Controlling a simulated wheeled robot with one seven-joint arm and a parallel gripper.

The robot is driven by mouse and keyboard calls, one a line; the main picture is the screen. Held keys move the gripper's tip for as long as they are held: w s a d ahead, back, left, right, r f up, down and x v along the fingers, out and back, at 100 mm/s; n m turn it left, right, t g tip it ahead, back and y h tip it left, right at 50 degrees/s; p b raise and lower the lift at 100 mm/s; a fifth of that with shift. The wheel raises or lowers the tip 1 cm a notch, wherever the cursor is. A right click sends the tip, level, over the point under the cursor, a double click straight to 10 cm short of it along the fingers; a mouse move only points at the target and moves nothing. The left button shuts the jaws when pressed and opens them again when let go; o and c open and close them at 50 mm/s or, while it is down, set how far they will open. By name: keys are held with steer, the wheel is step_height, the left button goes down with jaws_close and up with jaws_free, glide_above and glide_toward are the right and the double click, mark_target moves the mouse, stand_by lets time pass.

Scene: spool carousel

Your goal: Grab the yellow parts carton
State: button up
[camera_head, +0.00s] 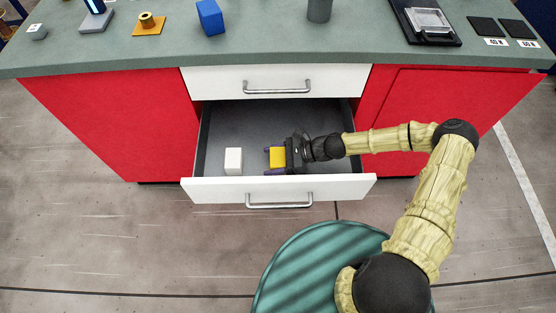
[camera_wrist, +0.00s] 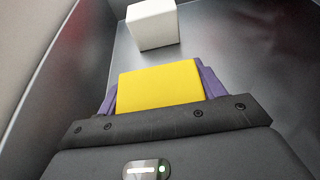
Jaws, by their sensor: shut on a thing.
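Whether the carton touches the drawer floor is hard to tell. The open drawer (camera_head: 225,189) has a white front with a metal handle and a grey floor.
A white box (camera_head: 233,161) stands in the drawer to the left of the carton, and it also shows in the wrist view (camera_wrist: 153,25). A shut white drawer (camera_head: 240,80) is above. The counter (camera_head: 270,48) holds a blue block (camera_head: 210,17) and other items.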

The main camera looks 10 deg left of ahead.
mark_target(272, 156)
step_height(272, 156, up, 10)
steer(key=shift+p, duration=0.9)
